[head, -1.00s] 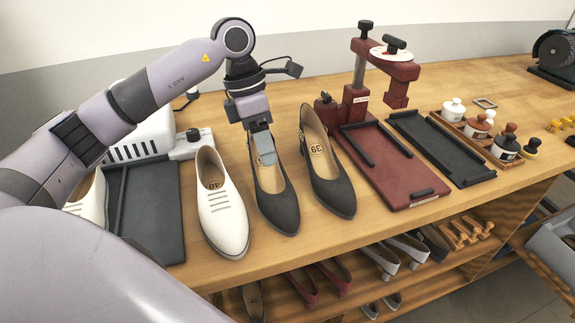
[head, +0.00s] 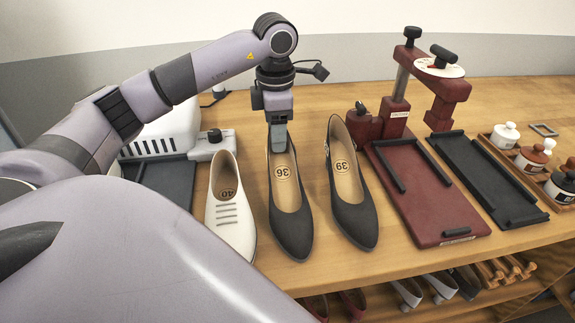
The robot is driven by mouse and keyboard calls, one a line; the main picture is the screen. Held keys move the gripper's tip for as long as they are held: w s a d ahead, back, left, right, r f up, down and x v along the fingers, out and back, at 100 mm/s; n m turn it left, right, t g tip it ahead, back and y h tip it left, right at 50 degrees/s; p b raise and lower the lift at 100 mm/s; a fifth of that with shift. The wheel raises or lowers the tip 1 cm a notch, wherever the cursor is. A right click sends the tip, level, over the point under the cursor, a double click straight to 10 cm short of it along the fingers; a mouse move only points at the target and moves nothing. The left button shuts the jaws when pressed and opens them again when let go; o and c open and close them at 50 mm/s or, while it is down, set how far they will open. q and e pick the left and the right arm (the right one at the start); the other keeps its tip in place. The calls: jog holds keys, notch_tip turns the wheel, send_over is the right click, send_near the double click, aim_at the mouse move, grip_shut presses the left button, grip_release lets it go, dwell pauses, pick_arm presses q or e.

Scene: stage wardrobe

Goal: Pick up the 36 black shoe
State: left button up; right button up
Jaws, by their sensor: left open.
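The 36 black shoe (head: 292,228) stands on the wooden bench, toe toward me, with the number 36 on its tan insole. My left gripper (head: 278,150) points down at the heel end of this shoe. It is open, and its fingers overlap the shoe's back rim in the picture. I cannot tell whether they touch it. A black shoe marked 39 (head: 354,215) stands just to the right. A white laced shoe marked 40 (head: 231,222) stands just to the left. My right gripper does not show.
A dark red press (head: 430,200) stands right of the shoes, with a black tray (head: 485,180) beside it. White-lidded jars (head: 533,155) stand farther right. A white machine (head: 170,135) stands behind my arm. More shoes (head: 420,287) sit on the shelf below.

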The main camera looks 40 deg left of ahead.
pick_arm(q)
jog(key=shift+f, duration=0.35)
grip_shut()
jog(key=shift+w+r, duration=0.1)
jog(key=shift+r, duration=0.05)
